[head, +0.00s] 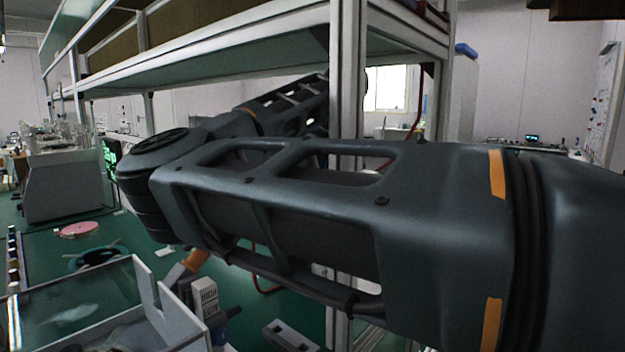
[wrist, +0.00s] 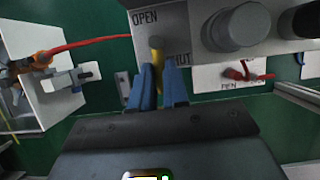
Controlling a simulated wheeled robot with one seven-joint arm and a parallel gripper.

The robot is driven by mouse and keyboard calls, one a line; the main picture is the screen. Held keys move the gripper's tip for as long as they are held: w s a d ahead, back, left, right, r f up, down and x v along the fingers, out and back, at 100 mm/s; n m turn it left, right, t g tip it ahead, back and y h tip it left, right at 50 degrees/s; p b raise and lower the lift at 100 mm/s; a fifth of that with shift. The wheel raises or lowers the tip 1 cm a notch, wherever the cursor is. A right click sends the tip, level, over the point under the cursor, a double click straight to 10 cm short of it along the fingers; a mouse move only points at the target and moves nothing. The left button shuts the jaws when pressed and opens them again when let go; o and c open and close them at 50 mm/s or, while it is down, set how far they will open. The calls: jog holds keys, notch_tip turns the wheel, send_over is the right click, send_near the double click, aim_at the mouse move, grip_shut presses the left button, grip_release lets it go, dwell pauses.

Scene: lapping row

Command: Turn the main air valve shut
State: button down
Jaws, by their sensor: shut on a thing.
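In the wrist view, a pale panel (wrist: 183,17) carries the word OPEN at its upper left and a partly hidden label ending in "UT" at the lower right. A yellow valve lever (wrist: 157,60) hangs from a round hub on this panel, pointing down in the picture between the two labels. My gripper (wrist: 160,73) has its blue fingers on both sides of the lever and is shut on it. The fingers hide the lever's lower part and part of the second label. In the head view my arm blocks the middle; the valve and gripper are not seen there.
A red hose (wrist: 95,43) runs left from the panel to an orange fitting (wrist: 42,58) on a white board. Grey round knobs (wrist: 240,25) and a smaller red valve (wrist: 236,73) sit to the right. In the head view, a metal shelf frame (head: 347,70) stands close behind my arm.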

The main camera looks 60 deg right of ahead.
jog(key=shift+w+r, duration=0.1)
jog(key=c, duration=1.1)
grip_release()
